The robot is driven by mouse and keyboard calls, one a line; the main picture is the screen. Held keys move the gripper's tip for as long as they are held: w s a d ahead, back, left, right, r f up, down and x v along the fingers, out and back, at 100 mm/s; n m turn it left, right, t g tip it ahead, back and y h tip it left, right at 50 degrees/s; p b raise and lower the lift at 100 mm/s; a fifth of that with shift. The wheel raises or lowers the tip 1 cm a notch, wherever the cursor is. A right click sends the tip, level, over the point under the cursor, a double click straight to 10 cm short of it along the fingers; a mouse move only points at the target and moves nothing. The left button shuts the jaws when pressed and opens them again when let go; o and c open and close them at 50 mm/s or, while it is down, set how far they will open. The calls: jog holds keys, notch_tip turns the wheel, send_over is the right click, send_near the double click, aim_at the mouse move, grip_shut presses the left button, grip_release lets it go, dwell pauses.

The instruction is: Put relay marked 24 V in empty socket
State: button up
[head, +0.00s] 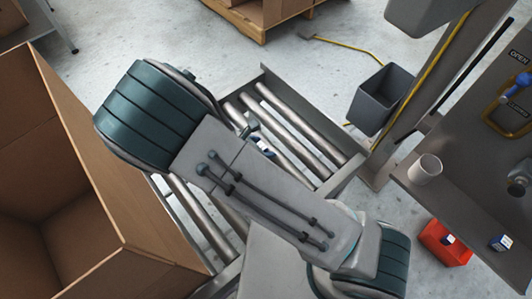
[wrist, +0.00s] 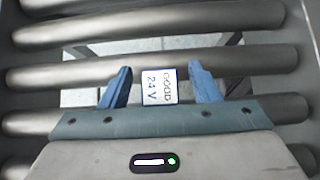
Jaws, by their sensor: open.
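In the wrist view, a small white relay with blue edges (wrist: 159,86) shows a label reading "GOOD 24 V", turned sideways. My gripper (wrist: 159,69) is open, with one blue finger on each side of the relay and a visible gap on both sides. The relay is over the conveyor rollers; its exact support and depth are hard to tell. In the head view, my arm hides most of this spot, and a small white and blue patch (head: 265,148) shows beside the arm. I cannot make out an empty socket in either view.
Metal rollers (head: 300,121) run under my arm. An open cardboard box (head: 100,170) stands at left. At right, a dark bench (head: 460,205) carries a white cup (head: 425,169) and a small blue-white block (head: 502,242). A red bin (head: 436,250) and grey bin (head: 380,98) are nearby.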

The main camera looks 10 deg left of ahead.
jog(key=shift+w+d+f, duration=0.25)
jog(key=shift+w+f, duration=0.05)
jog(key=shift+f, duration=0.1)
jog(key=c, duration=1.2)
jog(key=shift+o, duration=0.2)
